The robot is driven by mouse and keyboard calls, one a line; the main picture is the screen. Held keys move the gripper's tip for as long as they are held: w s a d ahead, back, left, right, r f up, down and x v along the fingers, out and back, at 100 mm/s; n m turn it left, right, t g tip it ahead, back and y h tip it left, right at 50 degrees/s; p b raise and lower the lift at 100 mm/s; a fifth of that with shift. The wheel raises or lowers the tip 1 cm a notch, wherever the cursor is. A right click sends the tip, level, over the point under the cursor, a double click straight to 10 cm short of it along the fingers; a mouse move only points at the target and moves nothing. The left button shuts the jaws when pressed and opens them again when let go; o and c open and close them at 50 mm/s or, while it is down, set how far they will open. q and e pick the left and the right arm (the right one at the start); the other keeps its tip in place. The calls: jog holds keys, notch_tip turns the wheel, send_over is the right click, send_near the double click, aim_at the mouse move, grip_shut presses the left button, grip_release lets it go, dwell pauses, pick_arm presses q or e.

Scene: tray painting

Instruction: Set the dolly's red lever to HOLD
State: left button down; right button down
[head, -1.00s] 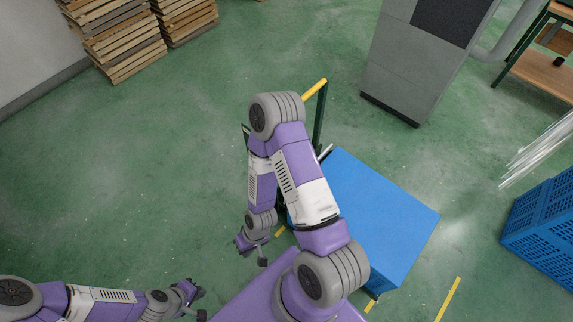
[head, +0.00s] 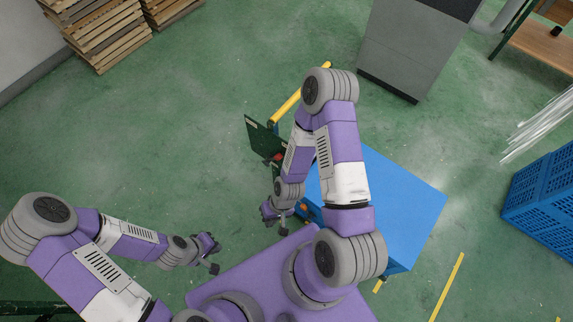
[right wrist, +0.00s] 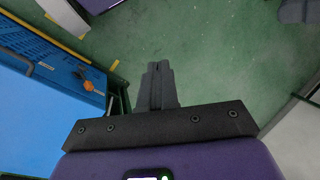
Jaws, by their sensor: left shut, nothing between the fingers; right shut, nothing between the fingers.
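The dolly has a flat blue deck (head: 395,205), a yellow handle bar (head: 287,106) and a dark green panel (head: 261,136) at its left end. A small red part (head: 278,157), possibly the lever, shows at the panel's lower edge; my right arm partly covers it, and its setting cannot be read. My right gripper (head: 284,230) is shut and empty, left of the deck and below the panel. In the right wrist view its closed fingers (right wrist: 157,68) point over bare floor. My left gripper (head: 214,266) is shut and empty, further left over the floor.
An orange piece (right wrist: 88,86) lies by the blue surface in the right wrist view. A grey cabinet (head: 410,50) stands behind the dolly, a blue crate (head: 545,215) at right, stacked pallets (head: 105,35) at far left. Floor left of the panel is clear.

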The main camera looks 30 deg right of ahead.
notch_tip(320, 180, down, 8)
jog(key=s+a+f+m+g+y+b, duration=0.15)
jog(key=y+b, duration=0.35)
jog(key=y, duration=0.5)
jog(key=w+d+m+t+y+b, duration=0.3)
jog(key=w+d+m+t, duration=0.35)
jog(key=t, duration=0.55)
jog(key=d+m+t+h+b, duration=0.2)
jog(key=d+t+h, duration=0.6)
jog(key=d+t, duration=0.4)
jog(key=d+m, duration=0.1)
jog(key=d, duration=0.2)
jog(key=shift+w+f, duration=0.15)
jog(key=shift+f, duration=0.1)
